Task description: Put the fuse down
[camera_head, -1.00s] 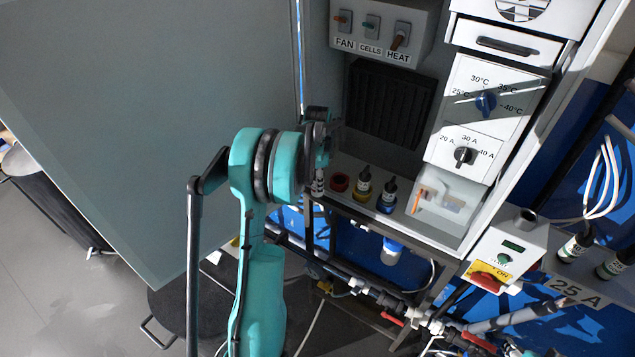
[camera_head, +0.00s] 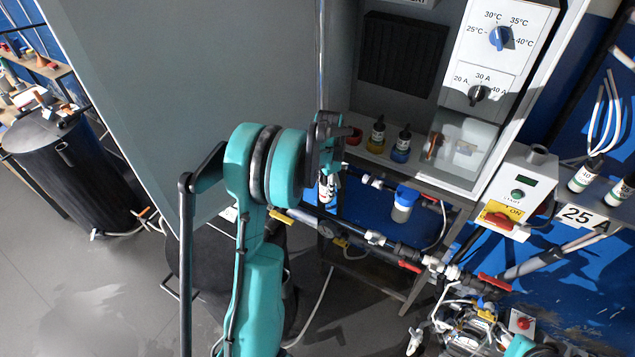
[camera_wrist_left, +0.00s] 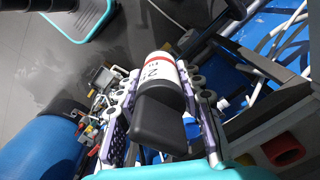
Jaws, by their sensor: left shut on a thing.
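The fuse is a cylinder with a white body, a red band and black ends; it shows clearly in the left wrist view (camera_wrist_left: 160,75). My left gripper (camera_wrist_left: 158,92) is shut on it, with a finger on each side. In the head view my left gripper (camera_head: 328,172) is at the middle, in front of the cabinet's lower left edge. The lower white part of the fuse (camera_head: 327,190) shows below the fingers. The fuse is in the air, apart from the shelf.
Pipes (camera_head: 375,238) run below the shelf. A black drum (camera_head: 55,150) stands at the left. The grey door panel (camera_head: 180,70) stands left of the cabinet.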

